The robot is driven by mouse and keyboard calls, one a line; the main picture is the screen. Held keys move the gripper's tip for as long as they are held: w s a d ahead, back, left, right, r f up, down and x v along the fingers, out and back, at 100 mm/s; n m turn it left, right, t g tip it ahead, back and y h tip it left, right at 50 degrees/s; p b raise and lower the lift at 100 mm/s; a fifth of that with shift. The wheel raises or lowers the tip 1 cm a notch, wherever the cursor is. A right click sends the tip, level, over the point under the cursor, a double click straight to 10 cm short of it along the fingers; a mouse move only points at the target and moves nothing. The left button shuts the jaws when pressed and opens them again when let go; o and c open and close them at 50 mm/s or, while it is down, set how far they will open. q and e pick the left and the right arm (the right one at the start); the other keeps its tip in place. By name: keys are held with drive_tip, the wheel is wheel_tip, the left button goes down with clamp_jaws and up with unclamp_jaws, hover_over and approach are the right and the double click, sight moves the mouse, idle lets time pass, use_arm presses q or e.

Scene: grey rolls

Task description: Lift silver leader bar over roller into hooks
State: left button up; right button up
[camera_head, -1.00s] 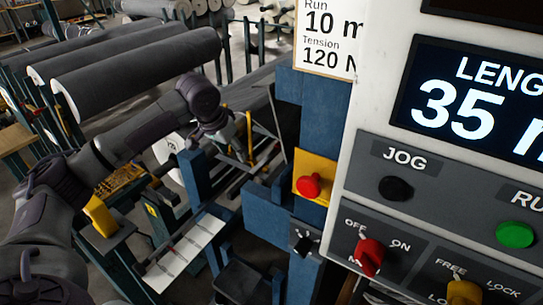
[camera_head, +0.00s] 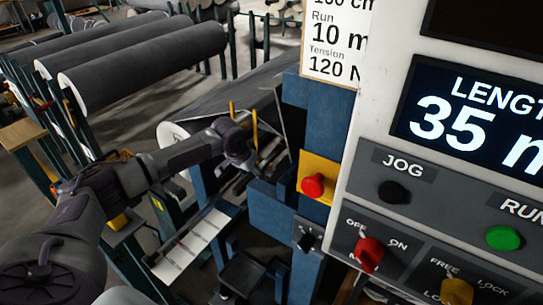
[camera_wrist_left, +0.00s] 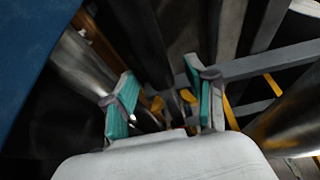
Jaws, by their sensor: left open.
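My left gripper (camera_head: 252,166) reaches in from the left among the blue frame posts, with its fingers mostly hidden in the head view. In the left wrist view, its two teal-padded fingers (camera_wrist_left: 163,100) are spread apart with nothing clearly held between them. A shiny metal cylinder (camera_wrist_left: 85,68) lies beyond the left finger, and another shiny cylindrical surface (camera_wrist_left: 287,122) is at the right. I cannot tell which, if either, is the silver leader bar or the roller. Small yellow pieces (camera_wrist_left: 188,96) show between the fingers; I cannot tell whether they are hooks. My right gripper is out of view.
A control panel (camera_head: 420,170) fills the right, beside a red button on a yellow plate (camera_head: 318,178). Blue posts (camera_head: 325,125) crowd the gripper. Large grey rolls (camera_head: 145,65) rest at the back left. A white marked strip (camera_head: 195,243) lies below the arm.

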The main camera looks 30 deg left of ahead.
use_arm(q)
clamp_jaws()
drive_tip(key=shift+r, duration=0.1)
idle(0.4)
